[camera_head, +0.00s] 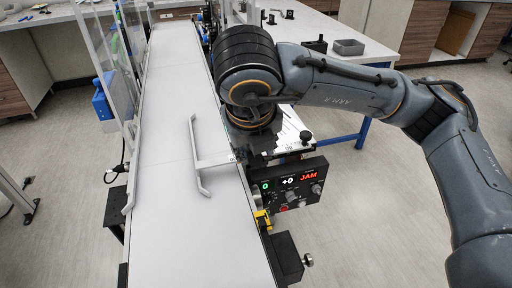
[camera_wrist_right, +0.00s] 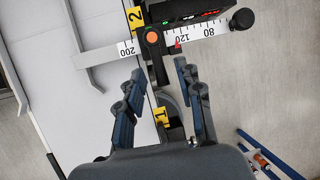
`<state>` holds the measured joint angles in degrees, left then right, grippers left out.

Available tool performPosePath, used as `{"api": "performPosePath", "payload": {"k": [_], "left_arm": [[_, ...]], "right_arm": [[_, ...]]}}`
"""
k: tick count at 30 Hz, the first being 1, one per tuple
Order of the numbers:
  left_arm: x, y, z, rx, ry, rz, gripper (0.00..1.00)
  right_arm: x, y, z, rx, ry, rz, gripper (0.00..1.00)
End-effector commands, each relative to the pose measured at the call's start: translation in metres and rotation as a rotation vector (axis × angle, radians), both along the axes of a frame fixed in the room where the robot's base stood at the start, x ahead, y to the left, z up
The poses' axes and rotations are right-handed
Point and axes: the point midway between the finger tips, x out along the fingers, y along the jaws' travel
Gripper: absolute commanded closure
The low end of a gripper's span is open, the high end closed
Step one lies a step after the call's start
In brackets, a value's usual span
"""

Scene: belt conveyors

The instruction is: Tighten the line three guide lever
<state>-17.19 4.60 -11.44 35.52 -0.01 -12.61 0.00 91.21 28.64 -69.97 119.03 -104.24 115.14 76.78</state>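In the right wrist view my right gripper (camera_wrist_right: 160,72) is open, with its dark fingers spread to both sides. A black lever (camera_wrist_right: 157,62) with an orange round cap lies ahead of and between the fingertips. I cannot tell whether they touch it. The lever is by a white scale (camera_wrist_right: 198,32) and yellow tags marked 2 (camera_wrist_right: 135,17) and 1 (camera_wrist_right: 161,117); no tag marked 3 is readable. In the head view my right arm (camera_head: 345,82) reaches in from the right and hides the gripper and lever. My left gripper is not in view.
A white conveyor belt (camera_head: 165,110) runs lengthwise, with pale guide rails (camera_head: 137,165) over it. A control box (camera_head: 293,188) beside it shows 0, +0 and red JAM. A black block with a knob (camera_head: 287,256) stands nearer. A white table (camera_head: 335,30) is behind my arm.

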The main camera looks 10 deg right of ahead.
Motion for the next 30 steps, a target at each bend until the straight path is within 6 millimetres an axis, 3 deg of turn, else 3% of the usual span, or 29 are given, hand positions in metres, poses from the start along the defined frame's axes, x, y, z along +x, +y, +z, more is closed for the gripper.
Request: {"api": "performPosePath", "payload": {"k": [7, 11, 24, 30], "left_arm": [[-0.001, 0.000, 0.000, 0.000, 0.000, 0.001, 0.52], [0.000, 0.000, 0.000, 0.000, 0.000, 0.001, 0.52], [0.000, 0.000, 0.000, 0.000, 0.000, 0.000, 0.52], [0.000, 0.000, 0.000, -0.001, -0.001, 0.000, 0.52]], "right_arm": [[-0.001, 0.000, 0.000, -0.001, 0.002, 0.001, 0.64], [-0.004, 0.002, 0.010, 0.000, -0.002, 0.001, 0.64], [-0.038, 0.015, 0.088, -0.002, -0.004, 0.001, 0.64], [-0.046, 0.017, 0.106, -0.001, 0.000, 0.001, 0.64]]}}
